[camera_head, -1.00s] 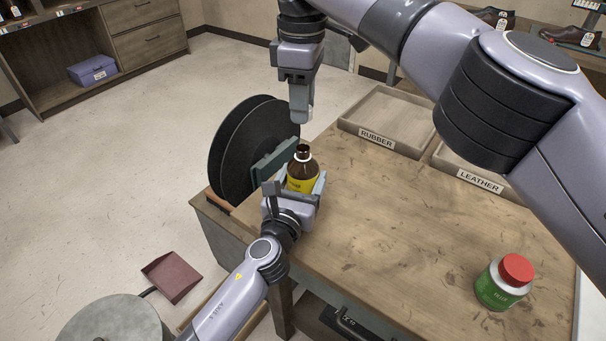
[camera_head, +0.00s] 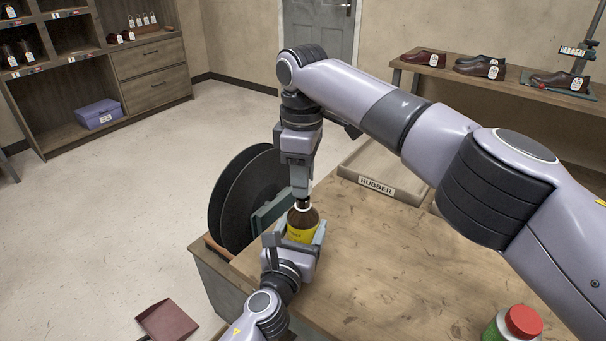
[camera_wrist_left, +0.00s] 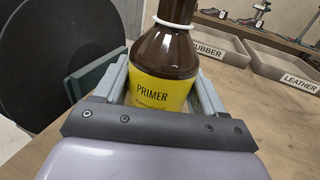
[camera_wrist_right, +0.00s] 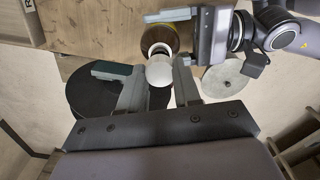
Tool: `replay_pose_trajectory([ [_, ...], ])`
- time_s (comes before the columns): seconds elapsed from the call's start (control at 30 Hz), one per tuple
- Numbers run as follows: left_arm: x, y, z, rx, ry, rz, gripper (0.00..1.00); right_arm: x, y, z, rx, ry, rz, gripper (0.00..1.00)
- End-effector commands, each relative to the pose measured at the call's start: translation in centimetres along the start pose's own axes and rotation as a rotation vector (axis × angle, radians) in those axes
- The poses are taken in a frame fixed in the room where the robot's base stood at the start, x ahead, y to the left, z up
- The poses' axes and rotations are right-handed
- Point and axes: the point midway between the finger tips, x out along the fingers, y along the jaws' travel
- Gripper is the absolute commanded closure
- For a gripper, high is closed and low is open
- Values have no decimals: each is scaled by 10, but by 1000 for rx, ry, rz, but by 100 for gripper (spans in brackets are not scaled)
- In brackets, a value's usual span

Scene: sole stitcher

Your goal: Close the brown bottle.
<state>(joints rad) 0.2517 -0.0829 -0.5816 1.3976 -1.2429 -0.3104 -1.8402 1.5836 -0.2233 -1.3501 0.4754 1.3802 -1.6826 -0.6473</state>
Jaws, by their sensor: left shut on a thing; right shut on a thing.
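The brown bottle (camera_head: 302,221) with a yellow PRIMER label stands upright at the table's left corner. It also shows in the left wrist view (camera_wrist_left: 166,55), with a white ring around its neck. My left gripper (camera_head: 292,238) is shut on its body, one finger on each side. My right gripper (camera_head: 301,190) points down right over the bottle's neck.
A black disc (camera_head: 245,195) stands just left of the bottle. A RUBBER tray (camera_head: 380,190) is behind on the right. A green bottle with a red lid (camera_head: 523,321) is at the lower right. The middle of the wooden table (camera_head: 400,260) is clear.

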Motion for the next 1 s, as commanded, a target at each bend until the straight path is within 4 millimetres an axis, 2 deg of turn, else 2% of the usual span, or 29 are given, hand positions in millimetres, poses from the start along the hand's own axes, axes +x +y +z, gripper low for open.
replay_pose_trajectory([
  [0.3,0,0,-1,0,1,1,85,16,-1,0,-2,1,-2,95],
  [1.0,0,0,-1,0,2,1,85,20,0,0,-1,0,-1,95],
])
